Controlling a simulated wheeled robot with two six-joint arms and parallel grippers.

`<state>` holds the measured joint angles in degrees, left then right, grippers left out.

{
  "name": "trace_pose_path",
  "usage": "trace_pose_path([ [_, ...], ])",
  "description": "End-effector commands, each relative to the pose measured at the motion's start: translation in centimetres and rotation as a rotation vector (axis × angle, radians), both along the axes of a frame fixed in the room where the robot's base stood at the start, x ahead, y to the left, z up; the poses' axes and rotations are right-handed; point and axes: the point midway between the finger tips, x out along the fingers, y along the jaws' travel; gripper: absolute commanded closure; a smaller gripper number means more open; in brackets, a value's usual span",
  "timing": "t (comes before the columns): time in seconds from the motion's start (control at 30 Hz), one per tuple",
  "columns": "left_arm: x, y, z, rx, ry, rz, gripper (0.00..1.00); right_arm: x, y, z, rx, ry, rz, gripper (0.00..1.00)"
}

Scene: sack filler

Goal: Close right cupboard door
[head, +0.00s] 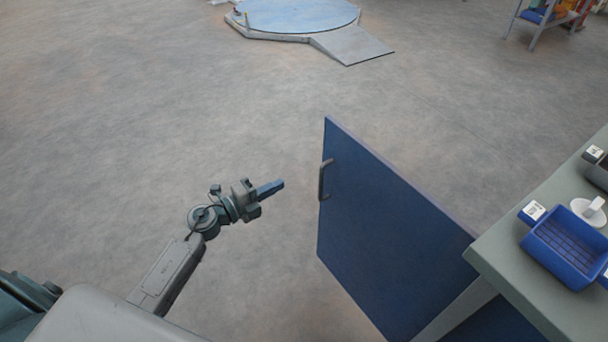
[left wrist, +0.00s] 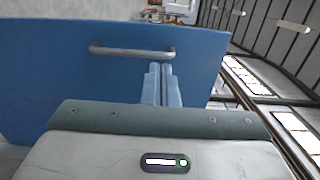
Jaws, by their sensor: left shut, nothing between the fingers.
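The blue cupboard door (head: 385,240) stands open, swung out from the cupboard under the grey-green worktop (head: 520,255). A grey bar handle (head: 325,180) sits near its free edge. My left gripper (head: 277,186) is shut and empty, left of the handle and apart from it in the head view. In the left wrist view the door (left wrist: 55,80) fills much of the picture, with its handle (left wrist: 132,51) just beyond the shut blue fingertips (left wrist: 160,70). My right gripper is out of view. The inside of the cupboard is mostly hidden.
A blue tray (head: 565,250) and a white object (head: 588,210) are on the worktop. The floor around the door's free edge is clear. A round blue platform with a ramp (head: 352,45) lies far back, and a small rack (head: 540,22) stands at the back right.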

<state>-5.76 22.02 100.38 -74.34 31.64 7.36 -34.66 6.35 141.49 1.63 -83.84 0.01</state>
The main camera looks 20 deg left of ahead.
Motion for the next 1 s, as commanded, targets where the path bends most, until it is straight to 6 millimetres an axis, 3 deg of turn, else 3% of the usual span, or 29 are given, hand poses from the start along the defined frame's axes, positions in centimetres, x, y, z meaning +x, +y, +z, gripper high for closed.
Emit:
trace_pose_path([
  [0.6,9.3,-6.5,0.1,-0.003,-0.001,0.001,1.0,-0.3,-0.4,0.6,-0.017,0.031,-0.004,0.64],
  [0.8,10.9,-7.7,0.1,-0.001,0.0,0.001,1.0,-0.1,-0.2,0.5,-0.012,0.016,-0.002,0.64],
  [1.0,11.2,-7.9,0.0,0.001,0.001,0.001,1.0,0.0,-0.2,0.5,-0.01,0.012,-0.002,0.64],
])
